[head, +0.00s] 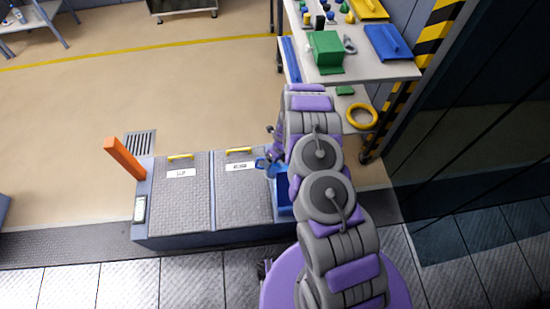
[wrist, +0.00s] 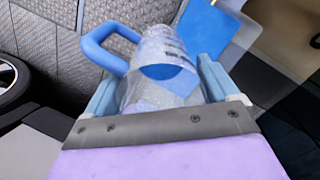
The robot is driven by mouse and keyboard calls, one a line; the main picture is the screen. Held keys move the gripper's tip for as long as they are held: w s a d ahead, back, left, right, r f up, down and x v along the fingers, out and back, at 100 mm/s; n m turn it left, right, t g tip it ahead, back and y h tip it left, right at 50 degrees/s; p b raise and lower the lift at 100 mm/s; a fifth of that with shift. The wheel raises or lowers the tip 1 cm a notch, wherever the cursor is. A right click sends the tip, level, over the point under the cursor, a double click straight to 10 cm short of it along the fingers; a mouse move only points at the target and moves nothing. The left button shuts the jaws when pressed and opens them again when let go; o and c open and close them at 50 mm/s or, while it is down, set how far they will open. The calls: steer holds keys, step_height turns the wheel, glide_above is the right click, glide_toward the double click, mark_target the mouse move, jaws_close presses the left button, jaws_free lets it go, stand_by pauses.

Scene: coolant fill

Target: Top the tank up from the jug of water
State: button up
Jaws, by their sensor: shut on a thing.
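A clear jug with a blue handle (wrist: 110,42) sits between the pale blue fingers of my gripper (wrist: 158,82) in the wrist view. The gripper is shut on it. The jug looks tilted, and blue water shows inside. In the head view the jug's blue handle (head: 262,165) shows just left of my arm, which hides most of the jug and gripper. The low tank unit (head: 212,190) has two grey textured lids with yellow handles. A blue section (head: 283,190) at its right end is partly behind my arm. The jug is close to that end; I cannot tell whether water is flowing.
An orange post (head: 125,158) stands at the unit's left end, near a floor drain (head: 140,143). A workbench (head: 345,72) with a green box (head: 325,50) and blue tray (head: 393,42) stands behind my arm. A yellow ring (head: 361,116) is on its lower shelf. Floor behind the unit is clear.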

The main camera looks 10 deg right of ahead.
steer(key=shift+a+h+p, duration=0.1)
steer(key=shift+h+p, duration=0.2)
steer(key=shift+p, duration=1.85)
steer(key=shift+h+p, duration=0.4)
steer(key=shift+p, duration=2.15)
steer(key=shift+f+h+p, duration=0.2)
steer(key=shift+h+p, duration=0.1)
steer(key=shift+p, duration=0.6)
steer(key=shift+p, duration=0.4)
steer(key=shift+r+p, duration=0.8)
steer(key=shift+r, duration=1.05)
